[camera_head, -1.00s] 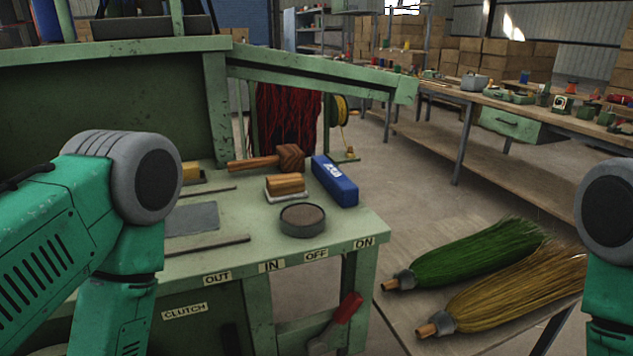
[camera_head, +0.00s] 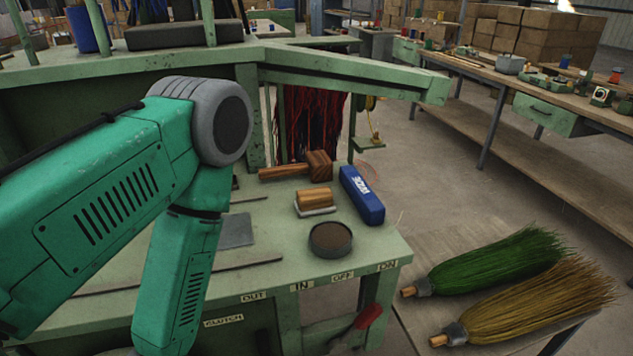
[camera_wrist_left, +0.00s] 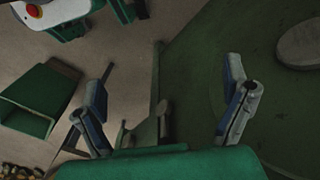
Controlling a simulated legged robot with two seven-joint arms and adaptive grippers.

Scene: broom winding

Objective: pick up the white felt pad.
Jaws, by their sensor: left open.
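A block with a wooden top and a thin white layer under it (camera_head: 316,208), which looks like the white felt pad, lies flat on the green bench (camera_head: 265,270) in the head view. A dark round tin stands in front of it and a blue box to its right. My left gripper (camera_wrist_left: 168,80) shows in the left wrist view with its two fingers wide apart and nothing between them. In the head view my left arm comes in from the left, and its gripper is out of sight below. I cannot make out the pad in the wrist view. My right gripper is not in view.
The round tin (camera_head: 330,240), blue box (camera_head: 361,195) and wooden mallet (camera_head: 300,167) crowd the pad. A flat grey plate (camera_head: 236,231) lies left of it. A green broom head (camera_head: 495,260) and a tan one (camera_head: 530,305) lie on a low table at right.

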